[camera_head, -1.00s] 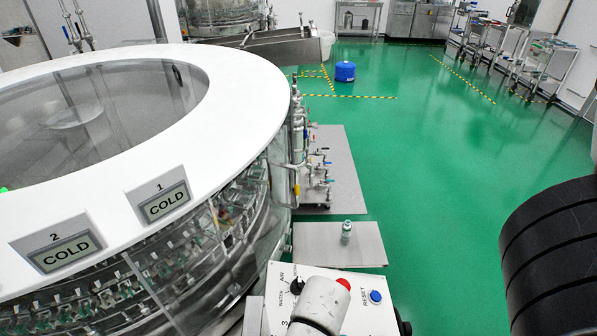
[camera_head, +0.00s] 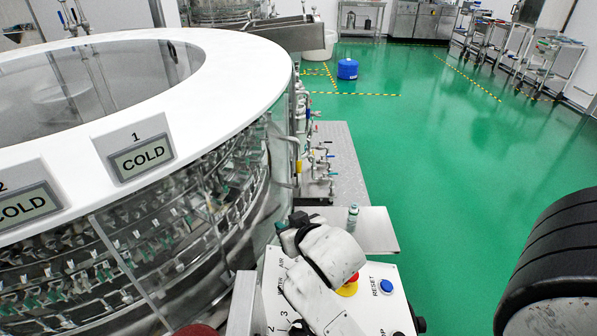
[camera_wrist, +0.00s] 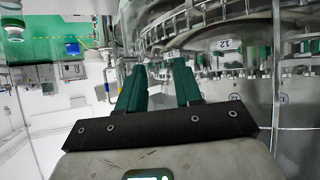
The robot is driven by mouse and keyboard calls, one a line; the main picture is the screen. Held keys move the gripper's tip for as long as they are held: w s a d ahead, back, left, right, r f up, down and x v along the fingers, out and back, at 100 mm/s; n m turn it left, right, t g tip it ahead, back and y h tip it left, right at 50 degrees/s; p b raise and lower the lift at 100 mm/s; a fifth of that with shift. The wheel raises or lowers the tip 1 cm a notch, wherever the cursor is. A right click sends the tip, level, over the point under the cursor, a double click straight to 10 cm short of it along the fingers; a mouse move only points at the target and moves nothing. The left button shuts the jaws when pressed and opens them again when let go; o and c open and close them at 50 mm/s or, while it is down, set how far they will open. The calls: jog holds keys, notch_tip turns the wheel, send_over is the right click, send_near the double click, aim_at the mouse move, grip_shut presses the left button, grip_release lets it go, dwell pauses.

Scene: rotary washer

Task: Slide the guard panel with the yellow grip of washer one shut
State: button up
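The washer (camera_head: 250,62) labelled "1 COLD" fills the left of the head view, with a white ring top and clear panels (camera_head: 205,235) around racks of clamps. A small yellow part (camera_head: 298,166), likely the grip, stands at its right edge beside the pipes. I cannot tell how far the guard panel is open. My gripper (camera_wrist: 157,64) shows two green fingers spread apart with nothing between them, facing the clear wall and racks in the wrist view. In the head view my arm hides most of the gripper, near the washer's front right side.
A control box (camera_head: 385,312) with a blue RESET button stands below my arm. A small bottle (camera_head: 352,217) stands on a steel ledge (camera_head: 378,236) behind it. Pipes and valves (camera_head: 322,165) line the washer's right side.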

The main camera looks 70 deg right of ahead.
aim_at(299, 156)
jog(key=s+d+r+m+t+h+b, duration=0.1)
jog(key=d+r+m+t+h+b, duration=0.2)
jog(key=d+r+h, duration=0.55)
jog(key=w+d, duration=0.2)
jog(key=d, duration=0.1)
jog(key=w+d+f+y, duration=0.1)
jog(key=w+d, duration=0.1)
jog(key=d, duration=0.1)
jog(key=w+d+y, duration=0.1)
jog(key=w+d, duration=0.1)
jog(key=shift+w+d+f+g, duration=0.1)
jog(key=shift+d+f+g, duration=0.1)
jog(key=shift+d+g, duration=0.15)
jog(key=shift+c, duration=0.4)
grip_shut()
jog(key=shift+d, duration=0.1)
